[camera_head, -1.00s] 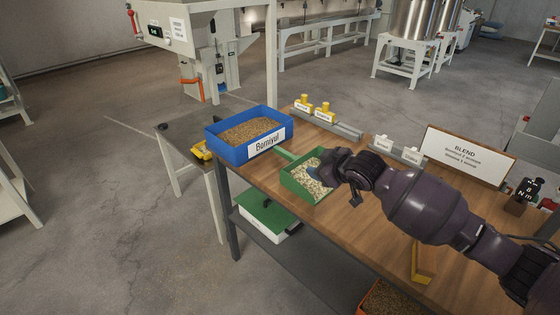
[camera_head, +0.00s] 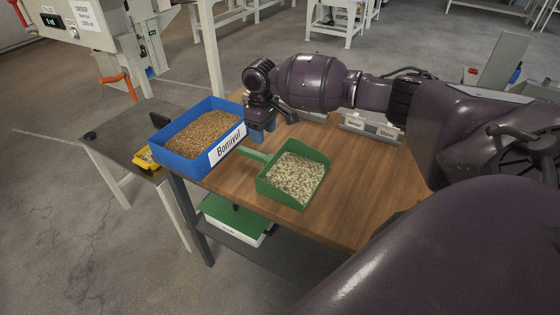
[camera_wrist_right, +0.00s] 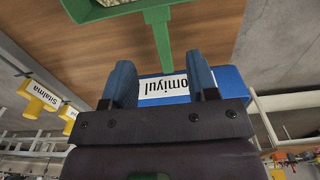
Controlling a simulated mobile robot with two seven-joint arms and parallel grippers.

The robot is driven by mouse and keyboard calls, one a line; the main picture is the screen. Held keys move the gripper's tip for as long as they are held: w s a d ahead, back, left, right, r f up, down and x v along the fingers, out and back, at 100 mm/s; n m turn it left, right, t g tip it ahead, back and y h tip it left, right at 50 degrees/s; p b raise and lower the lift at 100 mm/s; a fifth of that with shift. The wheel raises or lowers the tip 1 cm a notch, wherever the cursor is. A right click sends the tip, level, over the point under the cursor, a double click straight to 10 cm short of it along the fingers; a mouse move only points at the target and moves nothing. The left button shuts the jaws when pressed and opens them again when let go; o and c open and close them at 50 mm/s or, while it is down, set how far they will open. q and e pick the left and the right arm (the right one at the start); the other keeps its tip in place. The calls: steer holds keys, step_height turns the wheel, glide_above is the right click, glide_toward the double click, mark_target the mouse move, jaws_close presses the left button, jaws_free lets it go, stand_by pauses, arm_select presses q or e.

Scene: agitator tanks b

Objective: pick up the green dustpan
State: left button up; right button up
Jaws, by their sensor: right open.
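The green dustpan (camera_head: 292,177) lies on the wooden table, filled with pale speckled grains. Its handle (camera_head: 254,154) points left toward the blue bin. My right gripper (camera_head: 262,135) is open and empty just behind the handle, beside the bin. In the right wrist view the two blue fingers (camera_wrist_right: 161,82) are apart, with the green handle (camera_wrist_right: 160,45) beyond their tips and nothing between them. The dustpan's pan (camera_wrist_right: 100,8) shows at the top edge of that view. My left gripper does not show.
The blue bin (camera_head: 166,160) of brown pellets, labelled "Bomiyul", stands left of the dustpan; it also shows in the right wrist view (camera_wrist_right: 232,79). Small label holders (camera_head: 370,126) stand along the back edge. The wooden tabletop (camera_head: 350,165) right of the dustpan is clear.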

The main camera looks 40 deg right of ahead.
mark_target(263, 154)
steer(key=f, duration=1.1)
steer(key=shift+w+b, duration=0.3)
steer(key=shift+b, duration=0.1)
steer(key=shift+r, duration=0.1)
jaws_close()
